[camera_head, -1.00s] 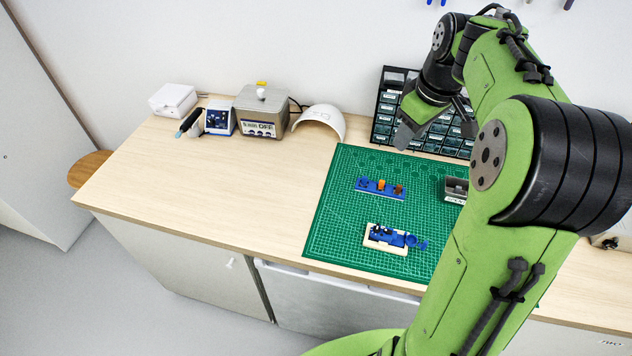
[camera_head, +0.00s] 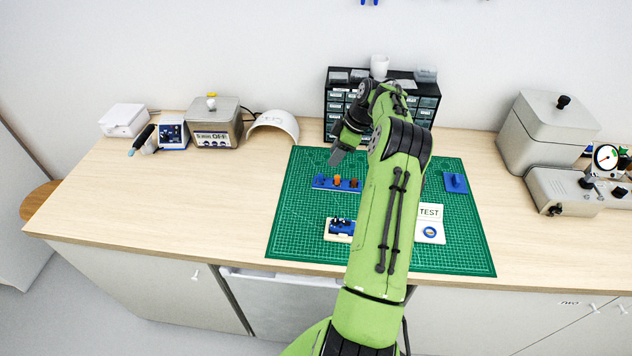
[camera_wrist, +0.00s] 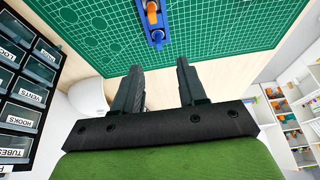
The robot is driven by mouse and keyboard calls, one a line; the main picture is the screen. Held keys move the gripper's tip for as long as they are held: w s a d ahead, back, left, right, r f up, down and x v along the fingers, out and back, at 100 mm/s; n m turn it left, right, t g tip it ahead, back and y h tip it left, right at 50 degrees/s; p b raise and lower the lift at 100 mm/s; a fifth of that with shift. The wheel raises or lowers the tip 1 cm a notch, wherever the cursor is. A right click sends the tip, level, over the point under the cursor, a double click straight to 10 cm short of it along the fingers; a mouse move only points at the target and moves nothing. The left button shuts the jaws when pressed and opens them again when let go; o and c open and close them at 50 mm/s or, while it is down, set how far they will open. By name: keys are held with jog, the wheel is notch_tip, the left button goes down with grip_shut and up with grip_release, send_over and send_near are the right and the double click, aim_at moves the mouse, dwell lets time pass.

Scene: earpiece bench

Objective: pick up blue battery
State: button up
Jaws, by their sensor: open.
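A blue strip holder (camera_head: 322,182) lies on the green mat, with an orange piece (camera_head: 337,180) and a brown piece (camera_head: 354,183) standing in it. A blue battery cannot be told apart from the blue holder at its left end. In the wrist view the holder (camera_wrist: 158,36) and the orange piece (camera_wrist: 152,12) show at the top edge, cut off. My gripper (camera_head: 337,157) is above the mat's back left, behind the holder. In the wrist view my gripper (camera_wrist: 158,78) is open, with nothing between its fingers.
A cream fixture with blue parts (camera_head: 340,228), a TEST card (camera_head: 430,212) and a blue block (camera_head: 455,182) are on the green mat (camera_head: 290,215). A drawer cabinet (camera_head: 425,105) stands behind my arm.

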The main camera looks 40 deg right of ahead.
aim_at(322, 174)
jog(key=x, duration=1)
jog(key=shift+w+d+f, duration=0.1)
jog(key=shift+w, duration=0.05)
grip_shut()
